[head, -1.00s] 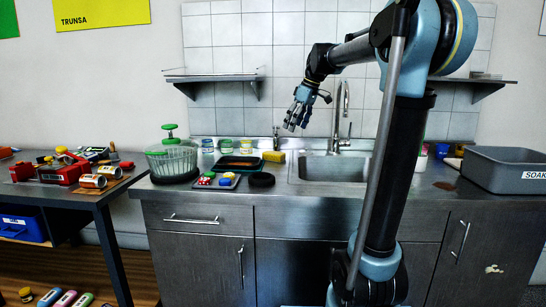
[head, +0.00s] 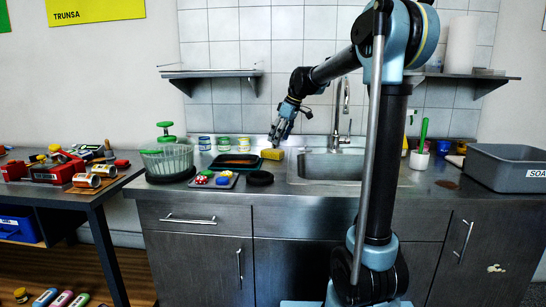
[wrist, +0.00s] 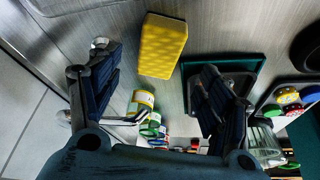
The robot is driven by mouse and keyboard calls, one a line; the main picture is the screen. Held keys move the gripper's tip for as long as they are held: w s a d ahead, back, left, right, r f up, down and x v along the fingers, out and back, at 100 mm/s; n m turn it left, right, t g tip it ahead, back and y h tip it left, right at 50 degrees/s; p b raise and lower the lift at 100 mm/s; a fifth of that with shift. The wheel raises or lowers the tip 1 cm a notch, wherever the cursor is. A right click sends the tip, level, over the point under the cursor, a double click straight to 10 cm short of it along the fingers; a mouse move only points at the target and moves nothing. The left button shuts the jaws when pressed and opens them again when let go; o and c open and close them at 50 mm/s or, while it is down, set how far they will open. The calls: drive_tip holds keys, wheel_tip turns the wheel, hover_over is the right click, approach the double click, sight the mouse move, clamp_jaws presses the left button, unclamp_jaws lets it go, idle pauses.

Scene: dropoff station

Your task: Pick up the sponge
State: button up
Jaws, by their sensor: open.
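The yellow sponge (head: 273,154) lies on the steel counter just left of the sink. It also shows in the wrist view (wrist: 162,46) as a textured yellow block lying on the steel, near the top centre. My gripper (head: 276,143) points down just above the sponge in the head view. In the wrist view, my gripper (wrist: 150,85) has its two dark fingers spread wide, with nothing between them. The sponge lies beyond the fingertips and roughly between their lines, apart from both.
The sink (head: 325,166) with its faucet (head: 337,130) is right of the sponge. A dark tray (head: 235,161), several jars (head: 223,144), a black round item (head: 260,178) and a salad spinner (head: 167,158) stand to the left. A grey bin (head: 508,168) is at far right.

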sight(274, 150)
drive_tip(key=shift+d+x, duration=0.2)
drive_tip(key=shift+x, duration=3.1)
drive_tip(key=shift+w, duration=0.1)
drive_tip(key=c, duration=1)
